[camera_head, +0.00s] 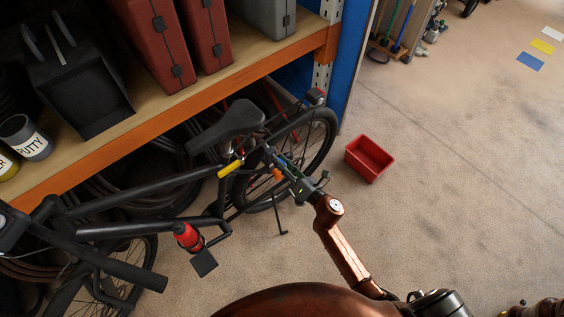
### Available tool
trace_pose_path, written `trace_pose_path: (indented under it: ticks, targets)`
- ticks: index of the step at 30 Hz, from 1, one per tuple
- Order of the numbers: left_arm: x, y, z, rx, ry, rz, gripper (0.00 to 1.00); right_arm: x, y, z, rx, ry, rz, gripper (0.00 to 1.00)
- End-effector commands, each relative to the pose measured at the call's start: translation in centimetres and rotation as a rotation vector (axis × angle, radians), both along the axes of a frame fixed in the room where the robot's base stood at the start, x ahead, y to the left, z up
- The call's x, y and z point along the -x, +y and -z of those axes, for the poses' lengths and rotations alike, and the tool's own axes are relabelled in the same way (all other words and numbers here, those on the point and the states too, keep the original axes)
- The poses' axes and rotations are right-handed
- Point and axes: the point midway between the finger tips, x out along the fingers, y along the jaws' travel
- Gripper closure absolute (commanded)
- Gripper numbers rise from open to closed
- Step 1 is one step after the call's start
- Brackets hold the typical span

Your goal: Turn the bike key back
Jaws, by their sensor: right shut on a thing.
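A black bike (150,189) stands half under a shelf, its rear wheel towards the right. My right gripper (273,155) reaches from the lower right to the bike just behind the saddle (226,128), beside the rear wheel. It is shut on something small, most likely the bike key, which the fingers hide. A small orange piece (277,174) shows right beside the fingers; I cannot tell whether it belongs to the key. The key's angle cannot be made out. My left gripper is not in view.
The shelf (170,112) with an orange edge overhangs the bike and holds red cases (160,40) and a putty tin (27,138). A red bin (369,158) stands on the floor right of the rear wheel.

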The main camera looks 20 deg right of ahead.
Motion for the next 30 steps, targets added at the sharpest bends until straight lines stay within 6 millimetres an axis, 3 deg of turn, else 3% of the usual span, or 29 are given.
trace_pose_path:
  ticks: [18,30]
  targets:
    - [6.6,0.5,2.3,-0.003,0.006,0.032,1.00,-0.1,-0.2,0.0,-0.537,0.194,0.002,0.93]
    - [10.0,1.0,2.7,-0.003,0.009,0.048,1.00,0.0,-0.2,0.3,-0.762,0.278,0.002,0.93]
